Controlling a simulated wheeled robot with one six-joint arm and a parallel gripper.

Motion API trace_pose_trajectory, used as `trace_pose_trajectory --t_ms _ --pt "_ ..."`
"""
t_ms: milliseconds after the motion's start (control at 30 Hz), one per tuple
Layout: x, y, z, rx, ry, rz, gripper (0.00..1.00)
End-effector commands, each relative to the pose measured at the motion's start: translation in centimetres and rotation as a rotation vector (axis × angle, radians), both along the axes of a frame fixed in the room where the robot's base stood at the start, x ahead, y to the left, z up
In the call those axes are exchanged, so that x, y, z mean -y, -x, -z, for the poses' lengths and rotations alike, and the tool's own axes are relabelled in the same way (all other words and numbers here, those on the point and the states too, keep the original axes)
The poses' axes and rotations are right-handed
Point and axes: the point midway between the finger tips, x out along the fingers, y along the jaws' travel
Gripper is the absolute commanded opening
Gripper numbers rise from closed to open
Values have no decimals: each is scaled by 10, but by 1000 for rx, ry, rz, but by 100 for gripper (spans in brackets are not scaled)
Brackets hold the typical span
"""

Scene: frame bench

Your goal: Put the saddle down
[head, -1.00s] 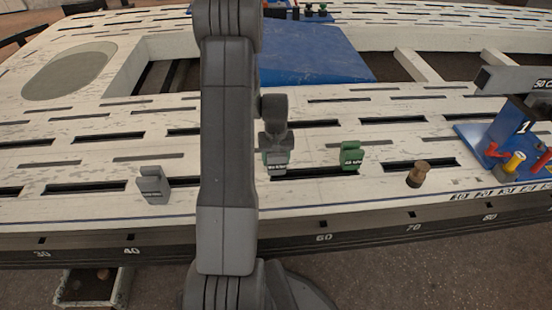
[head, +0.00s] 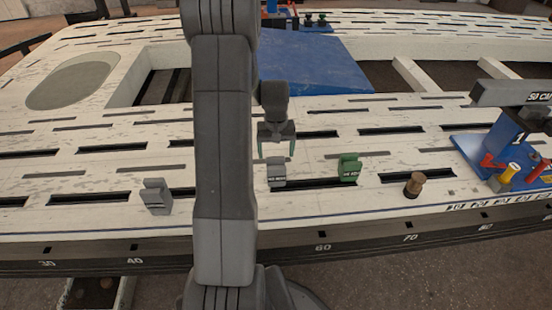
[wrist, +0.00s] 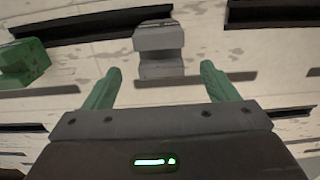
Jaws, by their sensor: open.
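A grey saddle (head: 276,173) stands upright on the slotted white bench top (head: 110,205), at the left end of a dark slot. My gripper (head: 277,150) is open and empty just above and behind it, its green fingers apart and clear of it. In the wrist view the saddle (wrist: 160,50) shows beyond the gap between the open fingertips (wrist: 160,72). A green saddle (head: 349,168) stands to its right and also shows in the wrist view (wrist: 22,64). Another grey saddle (head: 156,196) stands to the left, beyond my arm.
A brass knob-like piece (head: 414,184) stands right of the green saddle. A blue fixture (head: 490,150) with coloured parts stands at the far right. A blue panel (head: 315,62) lies behind. The bench front edge carries a number scale. My arm hides part of the bench.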

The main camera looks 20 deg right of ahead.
Motion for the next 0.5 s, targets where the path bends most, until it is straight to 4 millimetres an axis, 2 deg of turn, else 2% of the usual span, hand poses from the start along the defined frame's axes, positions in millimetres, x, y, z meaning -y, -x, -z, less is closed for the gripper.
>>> trace_pose_trajectory --t_ms 33,200,500 --pt "0 0 -12 2 1 0 80" --pt "0 0 -26 0 0 0 80" --pt "0 0 -29 -1 0 0 80"
